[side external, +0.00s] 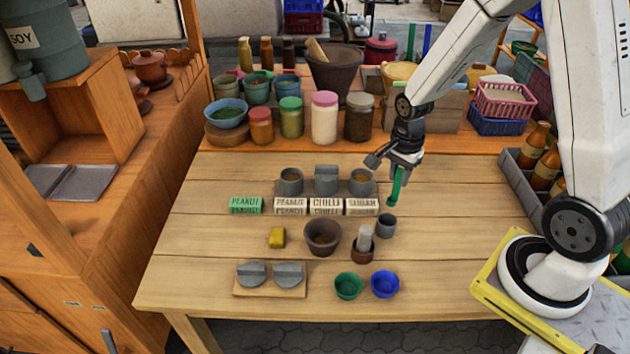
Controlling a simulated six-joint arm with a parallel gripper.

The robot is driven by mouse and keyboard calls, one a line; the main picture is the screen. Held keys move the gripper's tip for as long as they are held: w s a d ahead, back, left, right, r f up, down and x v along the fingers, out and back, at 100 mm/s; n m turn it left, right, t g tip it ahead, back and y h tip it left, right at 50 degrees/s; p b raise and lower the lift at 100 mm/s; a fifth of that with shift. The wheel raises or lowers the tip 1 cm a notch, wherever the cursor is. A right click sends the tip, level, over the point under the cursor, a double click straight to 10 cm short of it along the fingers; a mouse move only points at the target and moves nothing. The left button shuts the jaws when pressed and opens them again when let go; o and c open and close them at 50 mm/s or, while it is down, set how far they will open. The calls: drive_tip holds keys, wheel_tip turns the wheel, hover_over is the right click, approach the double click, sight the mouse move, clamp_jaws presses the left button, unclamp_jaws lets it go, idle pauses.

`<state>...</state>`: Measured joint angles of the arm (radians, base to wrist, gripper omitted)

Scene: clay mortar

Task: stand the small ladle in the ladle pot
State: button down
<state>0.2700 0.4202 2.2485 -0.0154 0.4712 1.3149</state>
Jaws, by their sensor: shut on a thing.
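My gripper (399,168) is shut on a slim green stick-like thing, which I take to be the small ladle (395,188). It hangs nearly upright, tilted slightly, with its lower end down. A small grey cup (386,226), likely the ladle pot, stands on the table just below it in the picture. The ladle's lower end shows just above the cup's rim; I cannot tell whether it is directly over the opening. The ladle's top is hidden between my fingers.
A brown cup (362,253) with a pale upright cylinder stands left of the grey cup. The table's right is clear.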

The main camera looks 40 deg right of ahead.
sight(394, 198)
drive_tip(key=shift+f, duration=4)
drive_tip(key=shift+c, duration=2)
unclamp_jaws()
drive_tip(key=shift+r, duration=0.1)
drive_tip(key=shift+r, duration=3.8)
drive_tip(key=shift+a, duration=0.1)
